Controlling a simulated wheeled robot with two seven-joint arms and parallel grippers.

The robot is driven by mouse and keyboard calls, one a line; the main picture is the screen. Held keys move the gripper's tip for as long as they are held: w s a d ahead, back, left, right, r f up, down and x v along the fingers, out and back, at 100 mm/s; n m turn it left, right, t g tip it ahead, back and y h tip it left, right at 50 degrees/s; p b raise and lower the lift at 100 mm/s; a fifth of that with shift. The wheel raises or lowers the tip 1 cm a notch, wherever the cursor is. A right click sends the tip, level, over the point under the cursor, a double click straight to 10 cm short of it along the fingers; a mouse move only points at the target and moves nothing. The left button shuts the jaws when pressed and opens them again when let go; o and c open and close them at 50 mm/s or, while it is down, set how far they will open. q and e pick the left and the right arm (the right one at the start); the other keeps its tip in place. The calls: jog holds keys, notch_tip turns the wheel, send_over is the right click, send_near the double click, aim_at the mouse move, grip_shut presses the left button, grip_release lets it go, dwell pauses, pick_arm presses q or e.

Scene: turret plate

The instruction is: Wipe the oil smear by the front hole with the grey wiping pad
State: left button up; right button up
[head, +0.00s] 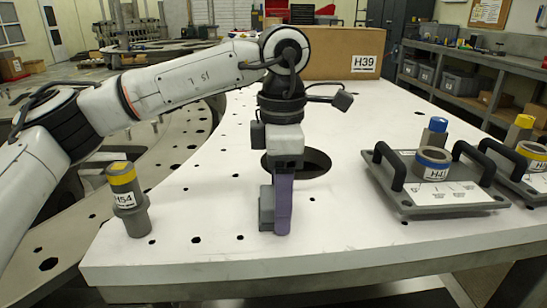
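My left gripper (276,215) points straight down over the white plate (230,215), in front of a large dark round hole (318,160). At its lower end are an upright purple piece and, against its left side, a grey block (266,208). I cannot tell whether this block is the grey wiping pad or a finger, nor whether the gripper is open or shut. The lower end is at or just above the plate; contact is unclear. I see no distinct oil smear; the gripper and arm hide part of the hole's surround. My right gripper is out of view.
A grey tool with a yellow band, labelled H54 (128,200), stands at the plate's left. A handled tray (450,205) with a blue-banded ring and blue-topped tool stands right, beside another tray (530,185). A cardboard box, H39 (330,55), is behind. The front middle is clear.

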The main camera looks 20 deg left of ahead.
pick_arm(q)
notch_tip(320, 180, up, 4)
jog(key=p, duration=0.2)
jog(key=shift+d+r+p, duration=0.1)
jog(key=shift+r+p, duration=0.15)
jog(key=shift+p, duration=0.05)
notch_tip(320, 180, up, 2)
jog(key=shift+r+p, duration=0.15)
jog(key=shift+p, duration=0.75)
jog(key=shift+r+p, duration=0.55)
jog(key=shift+r, duration=0.15)
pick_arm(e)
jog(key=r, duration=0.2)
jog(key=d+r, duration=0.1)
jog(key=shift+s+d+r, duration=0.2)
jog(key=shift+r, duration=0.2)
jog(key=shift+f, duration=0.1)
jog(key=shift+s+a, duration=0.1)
